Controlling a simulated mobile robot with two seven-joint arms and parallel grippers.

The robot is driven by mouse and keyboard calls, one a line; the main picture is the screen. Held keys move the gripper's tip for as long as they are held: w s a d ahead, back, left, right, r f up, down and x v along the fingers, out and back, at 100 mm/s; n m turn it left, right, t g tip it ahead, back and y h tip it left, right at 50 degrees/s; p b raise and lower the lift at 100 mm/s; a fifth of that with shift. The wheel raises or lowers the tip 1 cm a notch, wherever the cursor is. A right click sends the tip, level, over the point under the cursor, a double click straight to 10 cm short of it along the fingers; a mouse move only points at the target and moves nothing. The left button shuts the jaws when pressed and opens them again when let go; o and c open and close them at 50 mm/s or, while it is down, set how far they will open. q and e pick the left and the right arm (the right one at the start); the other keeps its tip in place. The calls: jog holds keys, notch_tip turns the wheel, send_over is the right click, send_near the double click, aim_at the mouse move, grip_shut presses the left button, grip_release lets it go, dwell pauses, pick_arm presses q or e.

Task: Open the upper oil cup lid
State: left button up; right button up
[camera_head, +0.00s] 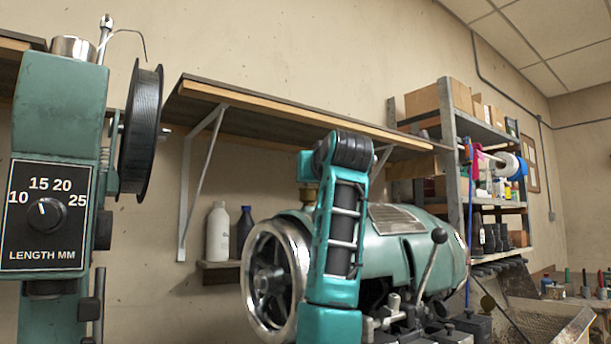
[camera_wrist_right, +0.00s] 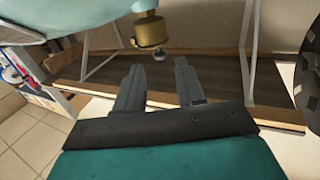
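The brass oil cup (camera_head: 309,193) stands on top of the teal stitcher body (camera_head: 410,249), partly hidden by my teal arm in the head view. In the right wrist view the picture is upside down, and the brass cup (camera_wrist_right: 149,27) hangs from the teal body near the top. Its darker lid end (camera_wrist_right: 153,45) points down there, with a small dark knob beside it; the lid looks shut. My right gripper (camera_wrist_right: 158,66) is open and empty, its two fingers apart with the lid end just beyond the tips, not between them. My left gripper is out of view.
A wooden wall shelf (camera_head: 290,113) on brackets runs behind the machine. A chrome handwheel (camera_head: 274,280) is left of my arm, and a lever (camera_head: 430,262) is to its right. A black thread spool (camera_head: 142,130) and a dial panel (camera_head: 46,215) stand at left.

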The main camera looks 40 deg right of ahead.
jog(key=p+x, duration=0.1)
jog(key=x, duration=0.4)
jog(key=shift+w+d, duration=0.1)
jog(key=shift+w, duration=0.1)
jog(key=shift+w+d, duration=0.2)
jog(key=shift+w, duration=0.1)
jog(key=c, duration=0.6)
grip_shut()
